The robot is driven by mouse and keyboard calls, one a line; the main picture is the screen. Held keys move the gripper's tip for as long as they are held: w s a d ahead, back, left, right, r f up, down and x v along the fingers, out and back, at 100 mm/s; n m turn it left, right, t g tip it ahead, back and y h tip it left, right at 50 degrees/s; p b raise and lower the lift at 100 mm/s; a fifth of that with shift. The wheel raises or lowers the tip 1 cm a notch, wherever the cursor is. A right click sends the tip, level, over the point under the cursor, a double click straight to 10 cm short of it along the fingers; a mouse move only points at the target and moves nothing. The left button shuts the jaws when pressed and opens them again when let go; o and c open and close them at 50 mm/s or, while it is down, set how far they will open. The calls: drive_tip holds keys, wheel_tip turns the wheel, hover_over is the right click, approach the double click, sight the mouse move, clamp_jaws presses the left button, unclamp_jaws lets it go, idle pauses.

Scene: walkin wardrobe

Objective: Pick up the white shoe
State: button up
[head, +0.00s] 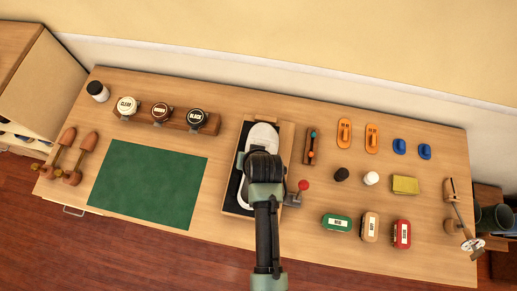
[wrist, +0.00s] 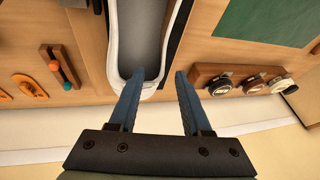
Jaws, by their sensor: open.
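The white shoe (head: 262,133) lies in a dark-lined wooden tray (head: 284,146) near the middle of the bench. My gripper (head: 263,157) is above it and hides its lower part in the head view. In the wrist view, the shoe (wrist: 112,55) shows a white rim around a grey inside. My open gripper (wrist: 158,78) has two blue fingers near the shoe's end. The left finger overlaps the rim in the picture, and the right finger is just right of the rim. I cannot tell whether either finger touches the shoe.
A red-knobbed device (head: 301,187) stands right of the tray. A wooden holder with orange and teal balls (head: 310,146) is nearby. Labelled round tins (head: 160,112) and a green mat (head: 150,185) are left. Several brushes, including a green one (head: 336,222), lie right.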

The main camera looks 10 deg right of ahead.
drive_tip(key=shift+p+x, duration=0.3)
drive_tip(key=shift+x, duration=2.05)
drive_tip(key=shift+w+r, duration=0.1)
drive_tip(key=shift+w, duration=0.05)
clamp_jaws()
